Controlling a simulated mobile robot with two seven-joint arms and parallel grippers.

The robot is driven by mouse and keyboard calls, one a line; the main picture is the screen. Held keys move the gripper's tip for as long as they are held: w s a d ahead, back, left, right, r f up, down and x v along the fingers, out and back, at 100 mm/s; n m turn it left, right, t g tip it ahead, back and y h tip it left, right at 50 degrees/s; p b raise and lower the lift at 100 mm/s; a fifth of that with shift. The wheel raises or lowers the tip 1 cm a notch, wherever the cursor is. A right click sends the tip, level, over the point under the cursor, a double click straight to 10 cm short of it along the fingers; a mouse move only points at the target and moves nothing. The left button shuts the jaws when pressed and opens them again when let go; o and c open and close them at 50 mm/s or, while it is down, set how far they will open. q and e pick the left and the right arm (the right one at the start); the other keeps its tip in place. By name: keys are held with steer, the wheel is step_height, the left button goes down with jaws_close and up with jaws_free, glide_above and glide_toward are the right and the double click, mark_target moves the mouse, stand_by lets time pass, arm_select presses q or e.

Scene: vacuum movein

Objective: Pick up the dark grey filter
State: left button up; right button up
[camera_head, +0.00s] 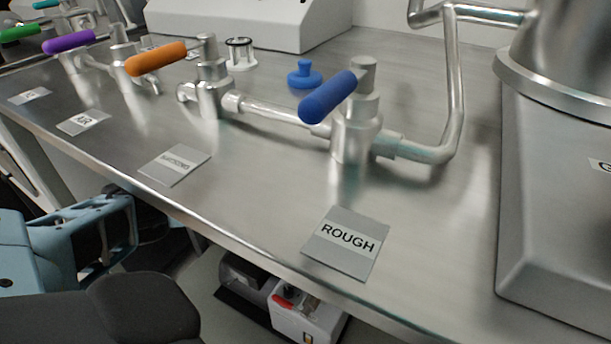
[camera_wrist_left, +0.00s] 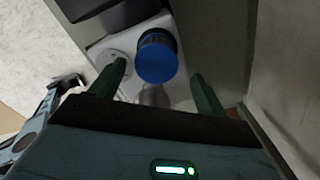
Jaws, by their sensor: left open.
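No part is clearly recognisable as the dark grey filter. In the left wrist view, a round part with a blue top (camera_wrist_left: 157,62) and a dark ribbed rim stands on a white surface, beyond and roughly between my left fingertips. The lower body of this part is hidden. My left gripper (camera_wrist_left: 157,86) is open, with its two green fingers apart and nothing between them. In the head view my left arm reaches in from the left, below the bench edge, and its fingers are hidden there. My right gripper is in neither view.
A steel bench (camera_head: 440,240) has valves with blue (camera_head: 328,97), orange (camera_head: 156,58) and purple (camera_head: 68,42) handles. A blue stopper (camera_head: 305,76) and a small white-and-black cage (camera_head: 240,54) stand on it. A white pump-like unit (camera_head: 305,318) sits below. A white disc (camera_wrist_left: 113,60) lies beside the blue-topped part.

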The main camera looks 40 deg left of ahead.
arm_select(q)
steer(key=f, duration=0.1)
steer(key=f+b, duration=0.1)
steer(key=f, duration=0.1)
steer(key=f+b, duration=0.1)
steer(key=f, duration=0.1)
steer(key=shift+s+a+f, duration=0.1)
steer(key=shift+s+a, duration=0.15)
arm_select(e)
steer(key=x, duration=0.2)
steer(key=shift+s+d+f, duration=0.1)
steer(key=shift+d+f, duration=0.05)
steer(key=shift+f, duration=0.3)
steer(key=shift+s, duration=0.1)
